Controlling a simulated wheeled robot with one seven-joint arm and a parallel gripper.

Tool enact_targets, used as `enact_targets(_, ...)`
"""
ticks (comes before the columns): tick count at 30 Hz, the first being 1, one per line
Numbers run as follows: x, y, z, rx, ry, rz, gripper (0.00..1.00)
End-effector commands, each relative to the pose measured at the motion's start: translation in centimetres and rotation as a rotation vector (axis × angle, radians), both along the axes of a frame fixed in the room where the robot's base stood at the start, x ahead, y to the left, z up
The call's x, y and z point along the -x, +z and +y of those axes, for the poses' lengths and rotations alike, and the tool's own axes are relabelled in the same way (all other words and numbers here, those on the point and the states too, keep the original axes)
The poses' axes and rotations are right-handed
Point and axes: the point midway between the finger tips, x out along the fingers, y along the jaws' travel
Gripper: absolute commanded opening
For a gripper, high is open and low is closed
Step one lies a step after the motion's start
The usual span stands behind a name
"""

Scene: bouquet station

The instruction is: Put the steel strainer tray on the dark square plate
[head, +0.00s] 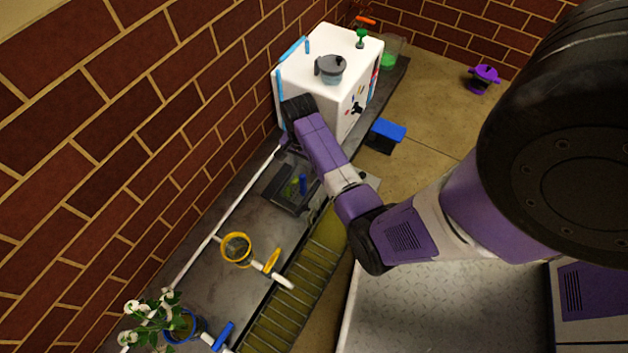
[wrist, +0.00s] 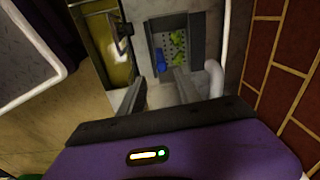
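The steel strainer tray (wrist: 180,62) shows in the wrist view as a grey perforated floor between raised dark sides. Green pieces and a blue item lie on or in it. In the head view the tray (head: 277,195) lies on the dark counter, partly hidden by my arm. My gripper (wrist: 158,90) is open in the wrist view, its two fingers apart with nothing between them. The fingers point toward the near end of the tray and appear short of it. In the head view my arm hides them. I cannot make out the dark square plate as a separate thing.
A white box (head: 310,75) with a grey lidded pot (head: 330,68) stands beyond my arm. A white pipe (head: 228,222) runs along the brick wall. A yellow ring holder (head: 237,249), potted white flowers (head: 150,312) and a slatted grate (head: 285,305) are nearer. A blue-topped block (head: 386,130) sits right.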

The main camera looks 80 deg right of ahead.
Motion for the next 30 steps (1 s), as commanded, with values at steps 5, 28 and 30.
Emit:
enact_targets(5, 1.9, -2.1, 2.3, 0.135, 0.196, -0.045, 0.40)
enact_targets(28, 7.7, 7.1, 19.0, 0.693, 1.124, -0.447, 0.40)
enact_targets(30, 8.4, 9.2, 20.8, 0.739, 1.189, -0.497, 0.40)
